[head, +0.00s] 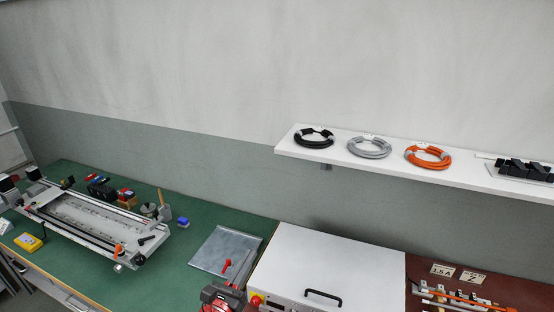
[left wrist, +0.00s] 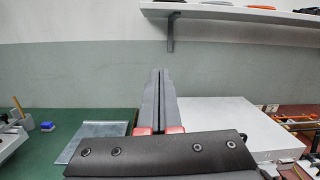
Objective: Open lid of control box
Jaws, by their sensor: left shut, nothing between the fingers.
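The control box has a flat white lid (head: 325,262) with a black handle (head: 323,297) near its front edge. The lid lies level and closed. It also shows in the left wrist view as a white top (left wrist: 230,120) to the right of my fingers. My left gripper (head: 243,268) is at the box's left side, between it and a metal sheet, apart from the handle. In the left wrist view its grey fingers (left wrist: 158,90) are together with nothing between them. My right gripper is not in view.
A grey metal sheet (head: 226,249) lies on the green bench (head: 185,262). A rail fixture (head: 90,222) stands at the left. A wall shelf (head: 290,143) with coiled cables (head: 370,148) hangs above the box. A dark red board (head: 425,272) with parts is on the right.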

